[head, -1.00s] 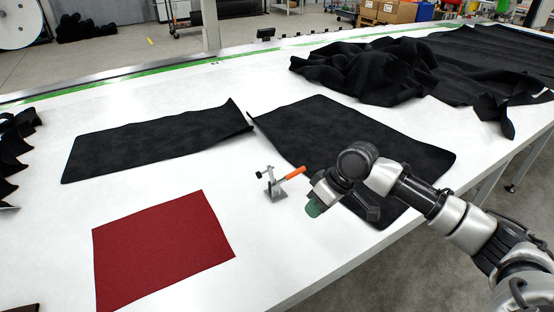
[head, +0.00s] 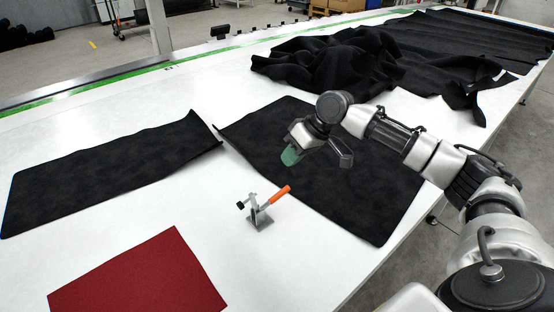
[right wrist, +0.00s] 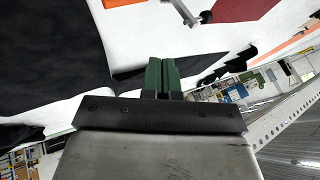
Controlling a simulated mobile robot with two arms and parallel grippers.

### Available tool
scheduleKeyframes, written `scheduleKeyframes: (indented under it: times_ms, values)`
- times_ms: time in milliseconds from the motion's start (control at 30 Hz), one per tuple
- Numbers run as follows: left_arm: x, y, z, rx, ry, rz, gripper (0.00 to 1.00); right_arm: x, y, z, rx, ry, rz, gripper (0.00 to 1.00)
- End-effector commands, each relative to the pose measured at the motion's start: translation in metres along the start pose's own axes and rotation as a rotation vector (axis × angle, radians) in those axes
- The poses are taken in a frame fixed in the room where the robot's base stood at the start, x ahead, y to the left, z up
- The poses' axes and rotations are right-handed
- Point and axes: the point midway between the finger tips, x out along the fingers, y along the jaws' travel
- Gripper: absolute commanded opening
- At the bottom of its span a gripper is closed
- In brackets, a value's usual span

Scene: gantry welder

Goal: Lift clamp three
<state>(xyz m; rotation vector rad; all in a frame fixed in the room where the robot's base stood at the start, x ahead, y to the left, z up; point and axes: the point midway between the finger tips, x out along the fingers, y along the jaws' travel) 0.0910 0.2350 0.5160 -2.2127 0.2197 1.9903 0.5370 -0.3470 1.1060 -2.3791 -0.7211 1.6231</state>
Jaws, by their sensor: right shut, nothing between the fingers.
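One toggle clamp (head: 258,212) with an orange handle stands on the white table in the head view, between the black sheets and the red sheet. Its orange handle slants up to the right. In the right wrist view part of the clamp (right wrist: 184,12) shows at the top edge, with a piece of the orange handle. My right gripper (head: 290,156) is above the right black sheet, up and to the right of the clamp, apart from it. Its green fingers (right wrist: 162,74) are together with nothing between them. My left gripper is not in view.
A black sheet (head: 110,172) lies at left and another black sheet (head: 370,195) lies under my right arm. A red sheet (head: 140,275) lies at front left. A crumpled black cloth (head: 330,65) is at the back. White table (head: 235,265) is bare around the clamp.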

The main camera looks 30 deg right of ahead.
Motion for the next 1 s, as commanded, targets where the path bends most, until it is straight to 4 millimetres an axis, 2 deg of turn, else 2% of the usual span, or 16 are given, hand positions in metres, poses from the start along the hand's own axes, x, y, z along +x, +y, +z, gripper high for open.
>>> scheduleKeyframes:
  times_ms: [100, 200, 400, 500, 633, 1000]
  values:
    - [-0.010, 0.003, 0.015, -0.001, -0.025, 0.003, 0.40, 0.023, -0.002, 0.000, 0.000, -0.004, -0.003, 0.00]
    - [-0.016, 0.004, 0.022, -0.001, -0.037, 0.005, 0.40, 0.045, -0.002, -0.001, 0.000, -0.003, -0.003, 0.00]
    - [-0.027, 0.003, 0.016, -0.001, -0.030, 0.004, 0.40, 0.084, -0.005, -0.001, -0.001, -0.003, -0.003, 0.00]
    - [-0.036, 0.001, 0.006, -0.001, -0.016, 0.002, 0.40, 0.091, -0.019, 0.000, -0.004, -0.002, -0.002, 0.00]
    - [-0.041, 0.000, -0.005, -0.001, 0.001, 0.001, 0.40, 0.100, -0.029, 0.002, -0.002, -0.002, -0.001, 0.00]
    - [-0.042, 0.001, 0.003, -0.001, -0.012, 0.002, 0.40, 0.105, -0.033, 0.004, -0.001, -0.001, 0.000, 0.00]
